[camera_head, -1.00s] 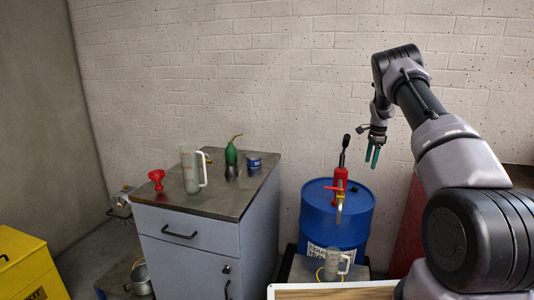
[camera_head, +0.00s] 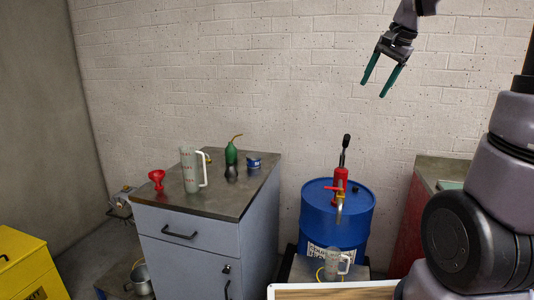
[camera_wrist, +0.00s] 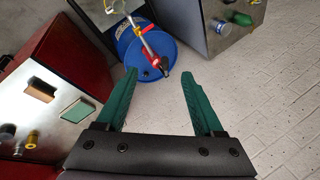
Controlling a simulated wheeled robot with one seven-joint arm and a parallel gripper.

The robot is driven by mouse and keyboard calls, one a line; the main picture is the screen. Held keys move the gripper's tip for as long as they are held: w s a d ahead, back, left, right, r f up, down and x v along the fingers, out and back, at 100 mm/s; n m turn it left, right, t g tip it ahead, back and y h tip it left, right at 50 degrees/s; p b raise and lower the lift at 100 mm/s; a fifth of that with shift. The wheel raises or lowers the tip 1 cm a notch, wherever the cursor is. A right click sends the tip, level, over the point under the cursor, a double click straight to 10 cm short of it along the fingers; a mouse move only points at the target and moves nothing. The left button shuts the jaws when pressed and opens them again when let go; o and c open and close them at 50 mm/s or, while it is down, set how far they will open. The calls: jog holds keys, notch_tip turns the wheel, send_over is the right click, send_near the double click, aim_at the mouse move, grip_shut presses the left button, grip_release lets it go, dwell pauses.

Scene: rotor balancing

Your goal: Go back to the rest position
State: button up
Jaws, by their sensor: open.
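My gripper (camera_head: 381,76) is high in front of the white brick wall, above and to the right of the blue drum. Its two green fingers are apart, with nothing between them. In the wrist view my gripper (camera_wrist: 158,84) also shows open and empty, its fingers spread over the wall and drum area. The blue drum (camera_head: 322,220) with a red hand pump (camera_head: 341,180) stands below, well apart from my fingers. The drum also shows in the wrist view (camera_wrist: 133,52).
A grey cabinet (camera_head: 186,261) carries a clear jug (camera_head: 190,170), a red funnel (camera_head: 156,178), a green oil can (camera_head: 231,154) and a blue tin (camera_head: 253,161). A second jug (camera_head: 332,264) stands before the drum. A red cabinet (camera_head: 408,227) is at right. Space around my gripper is clear.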

jog(key=s+a+f+n+t, duration=0.1)
jog(key=s+a+n, duration=0.1)
jog(key=s, duration=0.8)
jog(key=s+a+n+t, duration=0.1)
jog(key=s+a+n, duration=0.2)
jog(key=s, duration=0.8)
jog(key=shift+a+f+n, duration=0.3)
jog(key=shift+f+n, duration=0.05)
jog(key=shift+n, duration=0.05)
jog(key=shift+c, duration=0.3)
